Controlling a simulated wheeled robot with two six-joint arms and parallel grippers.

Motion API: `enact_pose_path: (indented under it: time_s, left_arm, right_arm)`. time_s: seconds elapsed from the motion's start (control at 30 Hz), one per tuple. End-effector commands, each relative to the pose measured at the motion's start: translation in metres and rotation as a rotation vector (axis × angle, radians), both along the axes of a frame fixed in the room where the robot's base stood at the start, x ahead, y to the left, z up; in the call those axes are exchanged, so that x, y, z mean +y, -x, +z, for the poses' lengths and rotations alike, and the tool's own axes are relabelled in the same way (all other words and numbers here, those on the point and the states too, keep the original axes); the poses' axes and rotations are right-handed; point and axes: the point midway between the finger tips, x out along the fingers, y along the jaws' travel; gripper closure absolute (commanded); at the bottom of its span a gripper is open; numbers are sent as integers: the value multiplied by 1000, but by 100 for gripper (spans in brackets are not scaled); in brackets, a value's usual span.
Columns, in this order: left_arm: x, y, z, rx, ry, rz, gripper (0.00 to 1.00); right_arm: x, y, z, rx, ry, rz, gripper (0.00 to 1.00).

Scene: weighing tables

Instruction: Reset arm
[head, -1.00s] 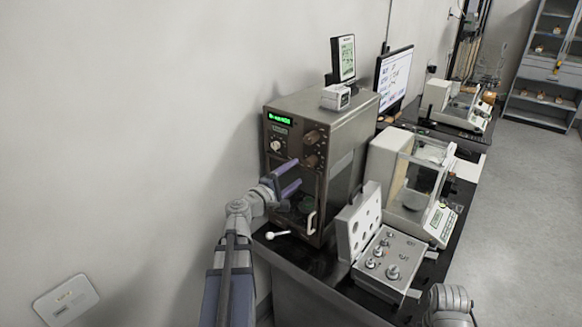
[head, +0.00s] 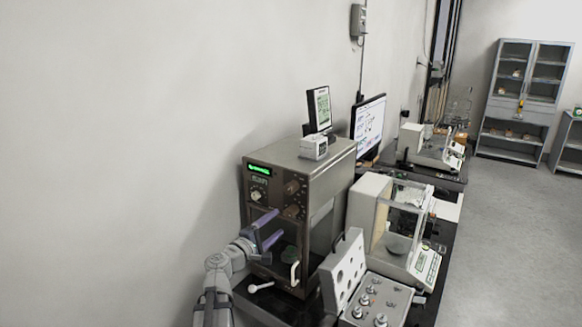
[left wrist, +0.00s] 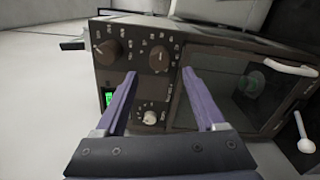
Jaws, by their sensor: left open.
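My left gripper (head: 268,230) is open and empty in front of the brown instrument box (head: 300,205). In the left wrist view its two purple fingers (left wrist: 160,100) point at the control panel (left wrist: 140,75) with its knobs and green display. The fingers overlap a small white-tipped knob (left wrist: 150,117) between them; I cannot tell whether they touch the panel. The box's glass door with its white handle (left wrist: 290,67) is shut. My right gripper is not in view.
An open weight case (head: 375,303) and a glass-sided balance (head: 395,230) stand right of the box. A white-knobbed lever (head: 260,287) lies by the table's front. A monitor (head: 368,125) is behind. Open floor (head: 500,230) lies at right.

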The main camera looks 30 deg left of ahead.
Motion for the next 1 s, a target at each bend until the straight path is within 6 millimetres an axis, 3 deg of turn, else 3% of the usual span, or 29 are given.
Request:
enact_pose_path:
  time_s: [0.17, 0.27, 0.37, 0.5, 0.63, 0.8, 0.9, 1.0]
  left_arm:
    - [-1, 0, 0, 1, -1, -1, 29]
    - [-16, -4, -4, 17, -26, -36, 29]
    - [-58, -12, -18, 67, -102, -133, 29]
    - [-150, -15, -53, 178, -288, -364, 29]
    - [-235, 1, -94, 295, -491, -609, 29]
    - [-326, 52, -152, 459, -802, -947, 29]
    - [-359, 90, -181, 557, -994, -1130, 29]
    - [-377, 126, -203, 656, -1186, -1288, 29]
  right_arm:
    - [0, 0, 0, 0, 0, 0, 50]
    - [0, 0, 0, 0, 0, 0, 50]
    - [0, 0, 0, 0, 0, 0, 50]
    - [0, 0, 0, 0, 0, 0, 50]
    - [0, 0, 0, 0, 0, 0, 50]
    - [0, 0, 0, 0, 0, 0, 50]
    - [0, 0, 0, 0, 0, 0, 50]
    - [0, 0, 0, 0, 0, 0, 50]
